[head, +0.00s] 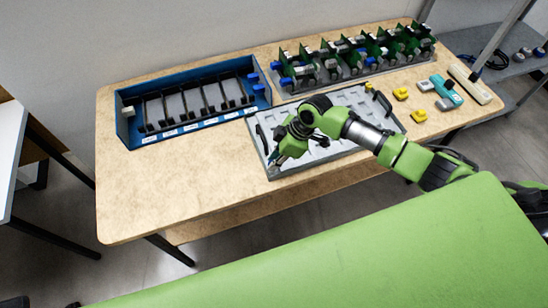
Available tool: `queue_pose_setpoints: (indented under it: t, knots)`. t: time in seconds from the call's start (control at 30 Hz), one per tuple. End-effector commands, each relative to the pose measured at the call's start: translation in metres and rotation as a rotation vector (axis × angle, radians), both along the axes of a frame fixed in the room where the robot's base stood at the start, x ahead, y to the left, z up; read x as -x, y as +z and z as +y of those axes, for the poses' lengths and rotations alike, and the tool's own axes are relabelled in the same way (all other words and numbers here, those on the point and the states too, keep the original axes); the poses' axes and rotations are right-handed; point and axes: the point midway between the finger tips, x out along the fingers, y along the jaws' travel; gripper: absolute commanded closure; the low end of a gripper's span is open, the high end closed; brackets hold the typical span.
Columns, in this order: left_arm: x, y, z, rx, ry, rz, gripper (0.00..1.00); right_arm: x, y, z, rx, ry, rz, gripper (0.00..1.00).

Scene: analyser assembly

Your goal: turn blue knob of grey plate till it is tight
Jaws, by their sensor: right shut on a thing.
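The grey plate (300,172) lies on the wooden table, with white recesses and dark handles at its left and right ends. My right gripper (274,158) comes in from the right and points down at the left part of the plate. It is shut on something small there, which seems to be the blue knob. A bit of blue-teal shows at the fingertips, but the gripper hides most of it, so I cannot tell how far the knob is turned. My left gripper is not in view.
A blue rack (190,127) with dark slots stands left of the plate. A row of green holders (350,58) stands behind it. Yellow blocks (401,94), a teal tool (446,91) and a pale bar (474,84) lie at the right. The table's front left is clear.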

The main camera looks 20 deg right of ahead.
Motion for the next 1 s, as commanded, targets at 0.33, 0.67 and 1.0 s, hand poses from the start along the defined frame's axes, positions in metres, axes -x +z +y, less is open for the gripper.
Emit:
queue_pose_setpoints:
  t: [0.33, 0.67, 1.0]
  knots:
    - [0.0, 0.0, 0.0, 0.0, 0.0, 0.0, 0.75, -0.001, 0.001, 0.0, -0.001, 0.001, -0.002, 0.75]
    - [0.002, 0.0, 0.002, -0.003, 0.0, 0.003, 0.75, 0.002, 0.022, -0.009, 0.0, 0.001, -0.005, 0.75]
    - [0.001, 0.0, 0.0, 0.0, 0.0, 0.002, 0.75, 0.012, 0.087, -0.034, 0.001, 0.002, -0.004, 0.75]
